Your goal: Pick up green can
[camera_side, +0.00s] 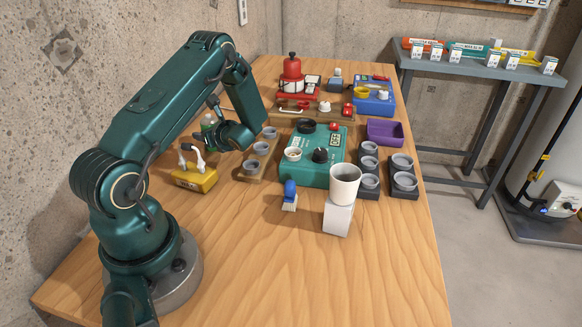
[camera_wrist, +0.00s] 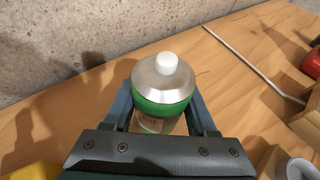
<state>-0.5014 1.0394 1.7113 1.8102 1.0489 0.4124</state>
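The green can (camera_wrist: 165,108) has a silver shoulder and a white cap. In the wrist view it stands upright between the two fingers of my gripper (camera_wrist: 161,98), with one finger along each side. I cannot tell if both fingers press on it. Its bottom is hidden behind the palm. In the side view the green can (camera_side: 208,121) shows small and partly covered at my gripper (camera_side: 211,125), by the wall side of the table. Whether it rests on the table or is raised is unclear.
A yellow block with white handles (camera_side: 196,178) stands close to my arm. A wooden holder with grey cups (camera_side: 251,170) is to the right of my gripper. A teal case (camera_side: 322,175) lies beyond it. The concrete wall (camera_wrist: 60,45) is close behind the can.

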